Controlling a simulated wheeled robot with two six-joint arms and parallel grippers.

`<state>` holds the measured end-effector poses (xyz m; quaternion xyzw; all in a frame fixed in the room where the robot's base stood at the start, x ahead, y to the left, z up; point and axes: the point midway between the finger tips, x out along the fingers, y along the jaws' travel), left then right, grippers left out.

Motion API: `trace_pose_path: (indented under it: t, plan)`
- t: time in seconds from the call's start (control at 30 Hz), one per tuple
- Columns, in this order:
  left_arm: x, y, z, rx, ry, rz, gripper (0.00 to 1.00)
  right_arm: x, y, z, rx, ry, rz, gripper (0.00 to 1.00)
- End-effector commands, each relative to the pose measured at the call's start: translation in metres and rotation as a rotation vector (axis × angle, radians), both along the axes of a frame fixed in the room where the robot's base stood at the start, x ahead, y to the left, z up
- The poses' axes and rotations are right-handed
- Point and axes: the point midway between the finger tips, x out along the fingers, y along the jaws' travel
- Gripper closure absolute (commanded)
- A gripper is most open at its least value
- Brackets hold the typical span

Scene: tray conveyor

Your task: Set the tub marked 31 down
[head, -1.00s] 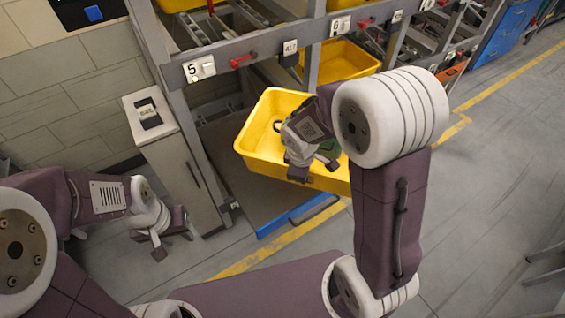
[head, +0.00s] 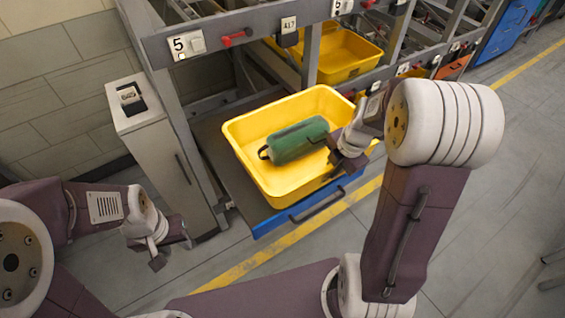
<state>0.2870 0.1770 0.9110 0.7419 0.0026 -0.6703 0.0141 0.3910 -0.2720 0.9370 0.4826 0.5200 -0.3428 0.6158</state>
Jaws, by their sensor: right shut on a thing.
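The yellow tub (head: 246,150) is over the grey pull-out shelf (head: 216,152) with the blue front edge, in the lower bay. It looks close to level. I cannot tell whether its base touches the shelf. A green cylinder with a dark loop (head: 297,141) lies inside it. No number 31 shows on the side I see. My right gripper (head: 343,162) is shut on the tub's front right rim; its fingertips are partly hidden. My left gripper (head: 171,248) is open and empty, low at the left, apart from the tub.
A grey cabinet (head: 152,130) stands just left of the shelf. Another yellow tub (head: 345,58) sits further back. Open floor (head: 490,190) lies to the right.

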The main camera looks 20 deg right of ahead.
Motion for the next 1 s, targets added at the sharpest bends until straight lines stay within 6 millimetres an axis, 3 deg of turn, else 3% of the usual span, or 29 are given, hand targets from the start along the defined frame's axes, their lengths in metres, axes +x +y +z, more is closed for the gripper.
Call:
trace_pose_path:
  t: [0.27, 0.73, 1.0]
  plan:
    - [0.000, 0.000, 0.002, 0.000, 0.000, 0.000, 0.64, 0.012, 0.006, -0.005, -0.002, -0.005, 0.003, 1.00]
    - [0.000, 0.000, 0.017, 0.000, 0.000, 0.000, 0.64, 0.087, 0.062, -0.060, -0.002, -0.005, 0.002, 1.00]
    - [0.000, 0.000, 0.017, 0.000, 0.000, 0.000, 0.64, 0.096, 0.068, -0.069, -0.002, -0.008, -0.001, 1.00]
